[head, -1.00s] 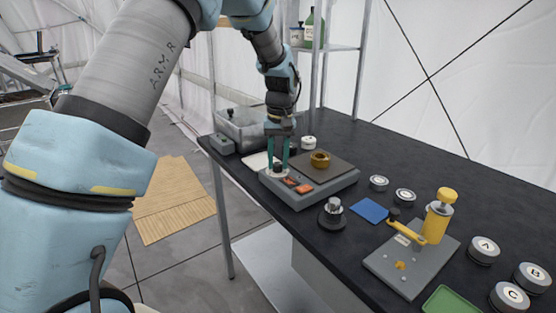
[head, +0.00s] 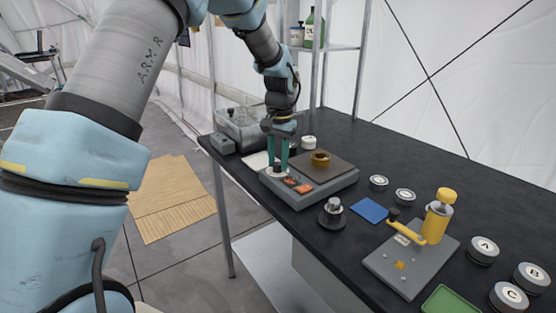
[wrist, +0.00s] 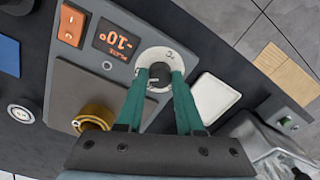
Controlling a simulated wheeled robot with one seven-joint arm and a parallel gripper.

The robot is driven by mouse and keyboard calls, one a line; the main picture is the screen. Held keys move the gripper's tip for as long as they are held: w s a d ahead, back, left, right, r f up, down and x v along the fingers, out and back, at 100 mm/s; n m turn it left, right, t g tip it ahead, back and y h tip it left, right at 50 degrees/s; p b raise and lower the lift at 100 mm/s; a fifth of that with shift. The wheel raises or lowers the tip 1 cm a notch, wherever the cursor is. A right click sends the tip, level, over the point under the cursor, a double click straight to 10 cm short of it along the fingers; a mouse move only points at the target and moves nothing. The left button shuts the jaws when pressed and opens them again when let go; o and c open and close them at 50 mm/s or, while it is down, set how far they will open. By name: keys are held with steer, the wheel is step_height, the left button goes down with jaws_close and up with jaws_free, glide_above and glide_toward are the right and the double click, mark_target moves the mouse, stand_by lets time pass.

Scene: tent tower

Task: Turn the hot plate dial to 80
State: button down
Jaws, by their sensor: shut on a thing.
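The hot plate (head: 325,192) is a grey box on the black table, with a dark heating top and a brass-coloured ring-like piece (head: 320,159) on it. Its dial has a white disc (wrist: 166,55) with marks and a dark knob (wrist: 158,77) at the centre. My gripper (wrist: 160,80) has its green fingers closed on the knob from both sides; in the head view it (head: 278,168) reaches down to the panel's left end. The fingers partly hide the dial.
A white tray (wrist: 213,98) lies close to the dial, and a metal basin (head: 240,125) stands behind. A dark knobbed piece (head: 332,212), a blue pad (head: 369,210) and a yellow-handled press (head: 437,217) are to the right.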

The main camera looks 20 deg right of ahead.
mark_target(279, 164)
stand_by(0.3)
steer(key=c, duration=0.5)
jaws_free()
steer(key=shift+c, duration=0.2)
step_height(279, 164, up, 11)
steer(key=b, duration=0.2)
steer(key=shift+s+d, duration=0.15)
steer(key=shift+s, duration=0.05)
steer(key=shift+f, duration=0.1)
steer(key=a+f+n, duration=0.2)
steer(key=a, duration=0.9)
steer(key=a+f+n, duration=0.3)
steer(key=a, duration=0.8)
steer(key=s+a+f+n, duration=0.2)
steer(key=s+a, duration=0.3)
steer(key=a, duration=0.2)
steer(key=s+a+f+n+t, duration=0.1)
steer(key=s+a+f+n, duration=0.1)
steer(key=s+a, duration=0.3)
steer(key=a, duration=0.3)
steer(key=shift+s+f, duration=0.15)
steer(key=shift+s, duration=0.15)
